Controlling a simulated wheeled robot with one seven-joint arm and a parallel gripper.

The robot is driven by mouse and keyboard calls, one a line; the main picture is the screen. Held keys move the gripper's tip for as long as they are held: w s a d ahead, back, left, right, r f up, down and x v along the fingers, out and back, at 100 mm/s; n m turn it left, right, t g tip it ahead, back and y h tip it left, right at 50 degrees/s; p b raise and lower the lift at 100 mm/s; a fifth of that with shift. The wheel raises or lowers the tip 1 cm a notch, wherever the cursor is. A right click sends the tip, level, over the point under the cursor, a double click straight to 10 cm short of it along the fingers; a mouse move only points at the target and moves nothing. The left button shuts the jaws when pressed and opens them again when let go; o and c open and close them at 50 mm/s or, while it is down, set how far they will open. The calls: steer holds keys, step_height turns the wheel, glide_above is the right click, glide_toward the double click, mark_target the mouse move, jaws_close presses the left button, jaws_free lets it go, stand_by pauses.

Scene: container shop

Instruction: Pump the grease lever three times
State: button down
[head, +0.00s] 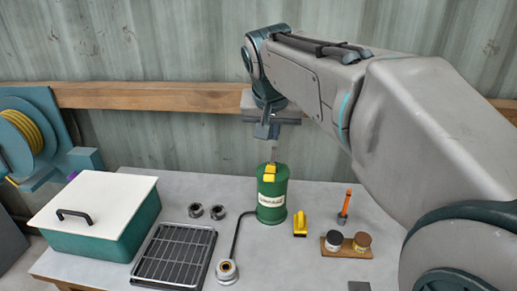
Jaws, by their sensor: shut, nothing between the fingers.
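The green grease pump (272,213), a can with a pale label, stands upright on the grey bench, with a dark hose at its left side. Its lever (269,175) shows as a yellow part at the top front of the can. My gripper (273,163) points down just above and behind the yellow part. It is shut and holds nothing. Whether the fingertips touch the lever cannot be told; the top of the can is partly hidden.
A green box with a white lid (108,197) and a wire rack (175,256) lie left. Two metal rings (217,212), a round fitting (227,271), a yellow block (300,223), an orange-handled tool (346,203) and a wooden stand with jars (347,251) surround the pump.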

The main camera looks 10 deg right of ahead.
glide_above(272, 168)
steer(key=f, duration=0.5)
steer(key=shift+s+a+f+p, duration=0.1)
steer(key=shift+s+p, duration=0.15)
steer(key=shift+p, duration=0.05)
steer(key=shift+s+a+f, duration=0.1)
steer(key=shift+s+f, duration=0.2)
steer(key=shift+f, duration=0.6)
steer(key=shift+s+a+f, duration=0.1)
steer(key=shift+s+f, duration=0.15)
steer(key=shift+f, duration=0.65)
steer(key=shift+f, duration=0.1)
